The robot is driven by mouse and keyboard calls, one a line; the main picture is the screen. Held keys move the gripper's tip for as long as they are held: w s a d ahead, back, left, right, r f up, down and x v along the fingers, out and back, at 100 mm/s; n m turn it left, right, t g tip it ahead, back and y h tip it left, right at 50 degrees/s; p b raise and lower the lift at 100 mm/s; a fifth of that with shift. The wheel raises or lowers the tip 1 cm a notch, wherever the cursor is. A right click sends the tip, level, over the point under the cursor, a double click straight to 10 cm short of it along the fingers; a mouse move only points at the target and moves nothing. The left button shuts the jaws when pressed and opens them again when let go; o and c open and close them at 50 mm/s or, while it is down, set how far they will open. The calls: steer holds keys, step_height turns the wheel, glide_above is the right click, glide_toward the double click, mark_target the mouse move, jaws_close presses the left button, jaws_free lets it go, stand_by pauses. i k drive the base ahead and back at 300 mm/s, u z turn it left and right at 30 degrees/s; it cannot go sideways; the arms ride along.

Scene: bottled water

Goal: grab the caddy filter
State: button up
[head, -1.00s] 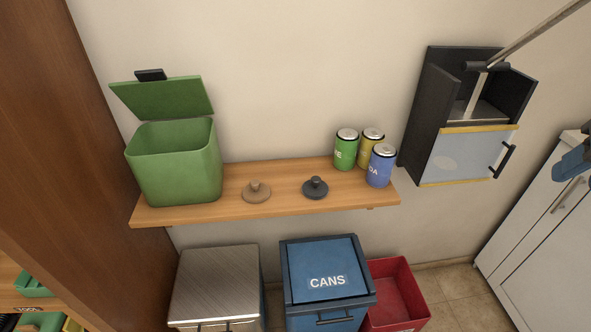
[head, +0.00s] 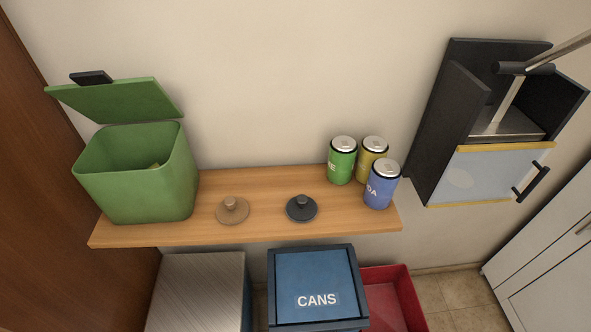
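A green caddy (head: 140,185) stands at the left end of the wooden shelf. Its green lid (head: 120,100) is tilted open, with a black piece (head: 91,77) on its upper edge. Inside the caddy a small yellowish bit (head: 153,166) shows; most of the inside is hidden by the front wall. I cannot tell for sure which part is the caddy filter. My gripper is not in view.
The wooden shelf (head: 270,230) also holds a brown knobbed disc (head: 232,211), a black one (head: 301,209) and three cans (head: 382,190). A blue CANS bin (head: 315,280), a metal-topped bin (head: 200,290) and a red bin (head: 392,300) stand below. A dark press (head: 437,130) hangs right.

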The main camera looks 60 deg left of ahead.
mark_target(231, 211)
steer(key=k, duration=2.85)
steer(key=u, duration=0.5)
steer(key=i, duration=1)
steer(key=z, duration=0.05)
